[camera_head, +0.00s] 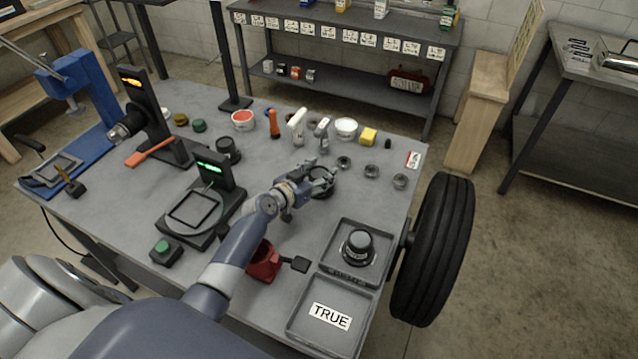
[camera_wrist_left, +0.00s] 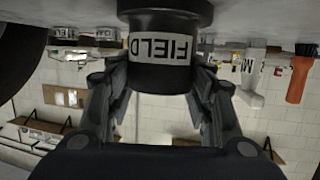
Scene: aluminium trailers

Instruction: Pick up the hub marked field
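The hub marked FIELD (camera_wrist_left: 163,48) is black with a white label and fills the top middle of the left wrist view, which is upside down. In the head view this dark hub (camera_head: 322,186) stands on the grey workbench, partly hidden by my left gripper (camera_head: 318,178). The fingers of my left gripper (camera_wrist_left: 160,95) flank the hub's labelled part, very close to its sides. I cannot tell whether they touch it. Another dark hub (camera_head: 358,248) sits in a grey tray; its label is too small to read. My right gripper is not in view.
A flat tray marked TRUE (camera_head: 330,316) lies at the front right of the workbench (camera_head: 280,225). A red item (camera_head: 263,262) is beside my left forearm. A tyre (camera_head: 435,250) is at the right edge.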

